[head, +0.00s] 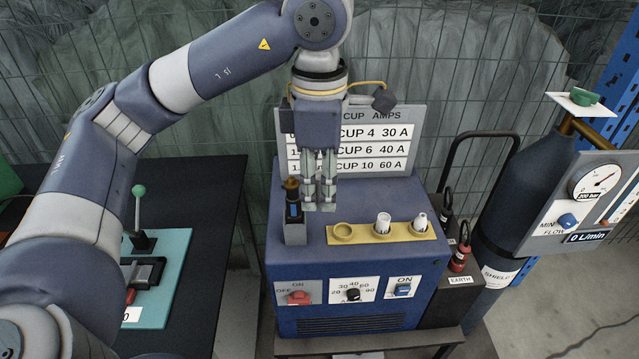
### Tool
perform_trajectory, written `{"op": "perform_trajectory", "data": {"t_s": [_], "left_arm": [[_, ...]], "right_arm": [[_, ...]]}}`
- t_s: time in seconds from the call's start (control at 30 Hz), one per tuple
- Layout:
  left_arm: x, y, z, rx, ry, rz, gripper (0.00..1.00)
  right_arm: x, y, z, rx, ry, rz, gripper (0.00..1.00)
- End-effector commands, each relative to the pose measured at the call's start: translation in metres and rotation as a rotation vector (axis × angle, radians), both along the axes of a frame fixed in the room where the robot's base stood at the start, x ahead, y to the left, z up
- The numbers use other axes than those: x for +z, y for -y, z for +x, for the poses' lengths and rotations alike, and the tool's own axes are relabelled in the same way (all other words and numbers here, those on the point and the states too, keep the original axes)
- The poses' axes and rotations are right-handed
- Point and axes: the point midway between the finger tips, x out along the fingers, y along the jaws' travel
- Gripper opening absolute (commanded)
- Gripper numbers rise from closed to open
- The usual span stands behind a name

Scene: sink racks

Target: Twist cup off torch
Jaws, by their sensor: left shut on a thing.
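The torch (293,208) stands upright in a grey holder at the left of the blue welding machine's top. Its brass-coloured upper end shows bare. My left gripper (320,207) points down just right of the torch, apart from it in the picture. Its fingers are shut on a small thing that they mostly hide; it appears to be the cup. A yellow rack (358,238) on the machine has an empty ring at left and two white cups, a middle one (382,223) and a right one (420,223). My right gripper is out of view.
A cup and amps chart (376,150) stands behind the machine. A gas cylinder (510,200) with gauge and flow panel stands at right. The machine's front (355,295) carries switches and a dial. A black table (205,220) with a green-knobbed lever is at left.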

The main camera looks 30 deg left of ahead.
Motion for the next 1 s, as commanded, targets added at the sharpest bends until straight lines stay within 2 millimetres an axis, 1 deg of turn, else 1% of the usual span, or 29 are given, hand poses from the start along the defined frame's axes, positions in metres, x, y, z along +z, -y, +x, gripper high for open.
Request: {"op": "perform_trajectory", "data": {"t_s": [0.03,0.47,1.0], "left_arm": [[0.004,0.000,0.000,0.000,0.000,0.000,0.07],[0.020,0.000,0.000,0.000,0.000,0.000,0.07],[0.020,0.000,0.000,-0.002,0.000,0.000,0.07]], "right_arm": [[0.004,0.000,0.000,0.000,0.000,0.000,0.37],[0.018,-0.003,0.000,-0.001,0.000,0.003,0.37],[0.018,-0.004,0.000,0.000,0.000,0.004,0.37]]}}
